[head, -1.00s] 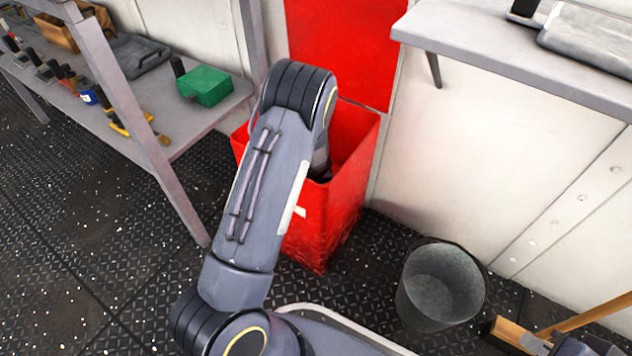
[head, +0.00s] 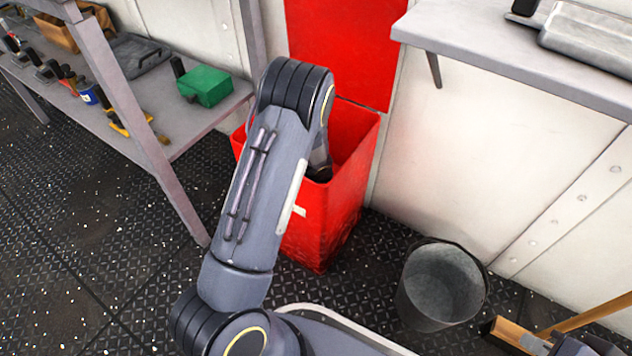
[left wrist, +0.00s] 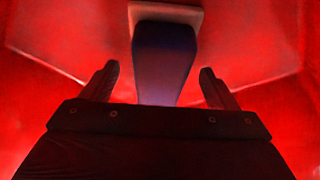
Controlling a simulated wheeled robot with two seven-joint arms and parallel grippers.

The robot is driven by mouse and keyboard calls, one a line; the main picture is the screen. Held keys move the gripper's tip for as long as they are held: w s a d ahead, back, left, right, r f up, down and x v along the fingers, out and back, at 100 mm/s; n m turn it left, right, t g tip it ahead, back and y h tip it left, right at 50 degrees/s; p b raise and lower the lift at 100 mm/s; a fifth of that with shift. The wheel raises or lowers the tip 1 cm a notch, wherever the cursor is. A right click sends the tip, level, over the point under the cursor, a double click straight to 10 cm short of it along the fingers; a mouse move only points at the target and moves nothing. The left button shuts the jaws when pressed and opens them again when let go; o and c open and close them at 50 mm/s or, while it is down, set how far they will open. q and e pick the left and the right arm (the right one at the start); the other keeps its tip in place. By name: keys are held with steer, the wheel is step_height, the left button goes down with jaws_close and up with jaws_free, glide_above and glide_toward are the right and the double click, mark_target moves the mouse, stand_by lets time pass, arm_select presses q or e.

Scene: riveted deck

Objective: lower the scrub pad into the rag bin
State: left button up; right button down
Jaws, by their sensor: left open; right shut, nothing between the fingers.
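The red rag bin (head: 322,225) stands on the deck in the middle of the head view. My left arm reaches down into it, and its fingers are hidden there by the arm and bin. In the left wrist view my left gripper (left wrist: 158,78) is open inside the bin's red walls. A dark blue block with a tan edge, seemingly the scrub pad (left wrist: 165,62), lies beyond and between the fingertips. The fingers stand apart from its sides. My right gripper (head: 588,346) shows only as a dark part at the bottom right edge, shut and empty.
A grey bucket (head: 440,286) stands right of the bin. A wooden brush (head: 515,335) lies at the bottom right. A shelf (head: 190,130) with a green box (head: 206,86) and tools is at left. A grey counter (head: 500,60) juts out at upper right.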

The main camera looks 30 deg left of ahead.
arm_select(q)
step_height(320, 180, up, 27)
steer(key=p, duration=1.1)
steer(key=shift+f, duration=0.2)
